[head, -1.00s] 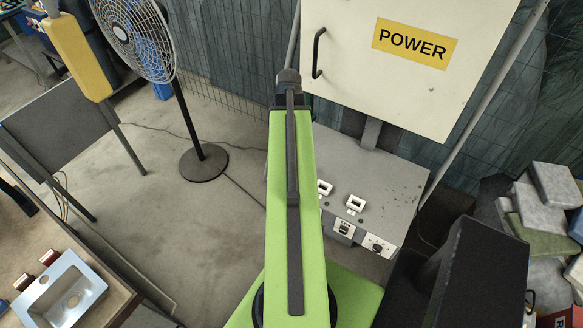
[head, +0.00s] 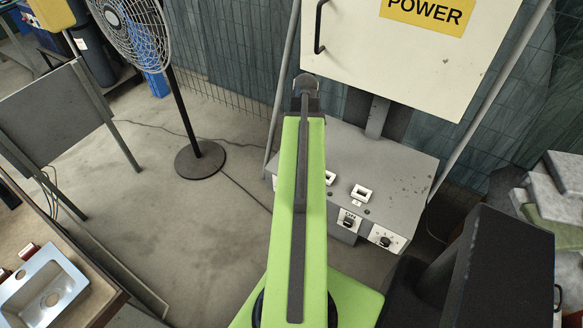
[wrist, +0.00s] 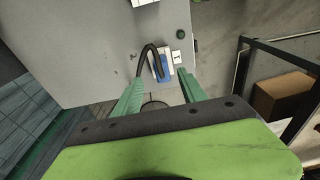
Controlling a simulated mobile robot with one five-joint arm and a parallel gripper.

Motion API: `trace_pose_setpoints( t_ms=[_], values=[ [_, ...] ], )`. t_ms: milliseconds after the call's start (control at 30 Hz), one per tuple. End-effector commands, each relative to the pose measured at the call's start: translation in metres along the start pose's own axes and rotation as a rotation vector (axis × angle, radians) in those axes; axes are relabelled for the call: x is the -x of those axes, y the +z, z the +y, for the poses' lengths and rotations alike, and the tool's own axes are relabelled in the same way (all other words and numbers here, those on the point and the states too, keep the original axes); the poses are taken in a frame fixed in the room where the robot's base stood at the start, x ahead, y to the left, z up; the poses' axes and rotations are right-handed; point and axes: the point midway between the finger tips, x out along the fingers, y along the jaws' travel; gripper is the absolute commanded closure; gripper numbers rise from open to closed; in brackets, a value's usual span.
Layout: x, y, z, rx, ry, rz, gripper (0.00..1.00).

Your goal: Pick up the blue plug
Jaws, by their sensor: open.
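The blue plug (wrist: 162,66) shows in the wrist view, sitting at a pale socket plate (wrist: 167,55) on a grey surface. A thick black cable loops over from its left side. My gripper (wrist: 158,80) is open, with one green finger to the left and one to the right. The plug appears just beyond the fingertips and roughly between them; I see no contact. In the head view the plug and my gripper are hidden from sight, with my green arm in front.
A grey box (head: 397,184) with white sockets and switches stands under a cream cabinet (head: 384,52) marked POWER. A standing fan (head: 131,32) is at upper left. A small sink (head: 44,292) lies on a counter at lower left. The floor between is clear.

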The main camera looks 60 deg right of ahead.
Motion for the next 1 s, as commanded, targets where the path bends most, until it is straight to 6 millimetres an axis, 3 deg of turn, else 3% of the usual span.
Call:
trace_pose_setpoints(
  t_ms=[33,267,600,833,1000],
  values=[
    [-0.014,0.001,0.0,0.0,0.0,0.0,0.51],
    [-0.016,-0.001,0.0,0.0,0.0,0.0,0.51],
    [-0.067,-0.005,-0.003,0.0,0.0,0.0,0.51],
    [-0.064,-0.006,-0.003,0.0,0.0,0.0,0.51],
    [-0.064,-0.006,-0.003,0.001,0.0,0.0,0.71]
  ],
)
